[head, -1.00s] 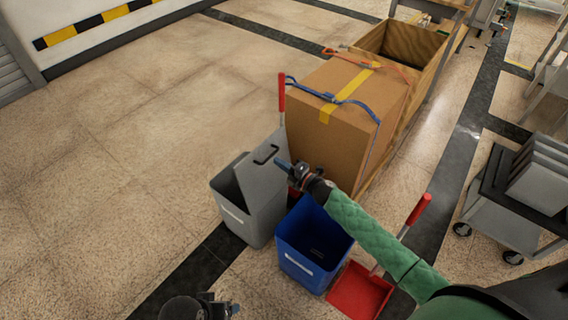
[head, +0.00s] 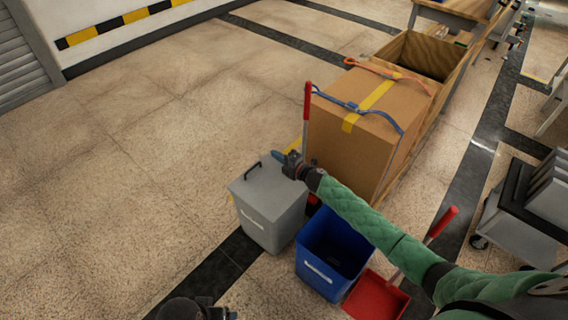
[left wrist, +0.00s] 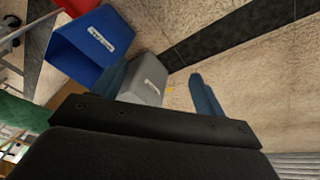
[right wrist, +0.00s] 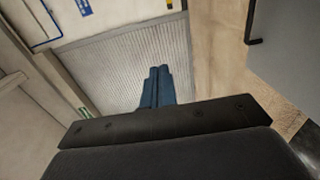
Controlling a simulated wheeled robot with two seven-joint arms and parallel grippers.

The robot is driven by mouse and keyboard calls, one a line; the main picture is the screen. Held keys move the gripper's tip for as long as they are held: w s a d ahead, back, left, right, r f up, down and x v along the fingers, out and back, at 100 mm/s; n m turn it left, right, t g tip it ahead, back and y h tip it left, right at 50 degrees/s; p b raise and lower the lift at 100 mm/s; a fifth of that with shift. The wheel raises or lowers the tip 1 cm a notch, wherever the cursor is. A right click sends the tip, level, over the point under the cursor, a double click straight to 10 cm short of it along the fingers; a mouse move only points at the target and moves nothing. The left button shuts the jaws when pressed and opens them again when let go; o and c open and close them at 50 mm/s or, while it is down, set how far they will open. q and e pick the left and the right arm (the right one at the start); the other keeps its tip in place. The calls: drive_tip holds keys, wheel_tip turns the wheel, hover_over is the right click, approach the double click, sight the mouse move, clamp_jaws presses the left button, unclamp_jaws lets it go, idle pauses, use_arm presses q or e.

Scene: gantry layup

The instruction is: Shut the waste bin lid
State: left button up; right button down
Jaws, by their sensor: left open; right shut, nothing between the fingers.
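The grey waste bin (head: 270,218) stands upright on the floor. Its grey lid (head: 268,188), with a black handle, lies flat over the bin's top and looks shut. My right gripper (head: 279,156) is shut and empty, at the lid's far right edge; I cannot tell whether it touches. In the right wrist view its fingers (right wrist: 158,86) are together, with the lid (right wrist: 292,60) and handle at the right. My left gripper (left wrist: 160,85) is open and empty, low at the head view's bottom edge. The grey bin (left wrist: 146,80) shows beyond its fingers.
An open blue bin (head: 328,262) stands right of the grey bin, with a red dustpan (head: 377,298) beside it. A large strapped cardboard box (head: 352,140) stands behind them. A grey cart (head: 520,215) is at the right. The floor at the left is clear.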

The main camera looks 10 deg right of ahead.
drive_tip(key=w+a+f, duration=0.2)
drive_tip(key=w, duration=0.1)
use_arm(q)
drive_tip(key=shift+w+d+f+t+h+b, duration=0.85)
drive_tip(key=shift+d+f+b, duration=1.1)
drive_tip(key=shift+d+f, duration=1.05)
use_arm(e)
drive_tip(key=g+h+b, duration=0.1)
drive_tip(key=b, duration=0.2)
hover_over(253, 168)
drive_tip(key=v, duration=0.2)
wheel_tip(253, 168, down, 10)
drive_tip(key=f+b, duration=0.1)
drive_tip(key=w+f+b, duration=0.1)
drive_tip(key=f, duration=0.1)
drive_tip(key=a+f+b, duration=0.1)
drive_tip(key=b, duration=0.1)
drive_tip(key=shift+w+f, duration=0.15)
drive_tip(key=shift+f, duration=0.05)
use_arm(q)
wheel_tip(253, 168, down, 30)
drive_tip(key=t, duration=0.3)
drive_tip(key=shift+w+d+r+b, duration=0.15)
drive_tip(key=shift+d+r+b, duration=0.05)
drive_tip(key=shift+d+b, duration=0.15)
use_arm(e)
drive_tip(key=shift+w+a+f, duration=0.15)
drive_tip(key=shift+f, duration=0.2)
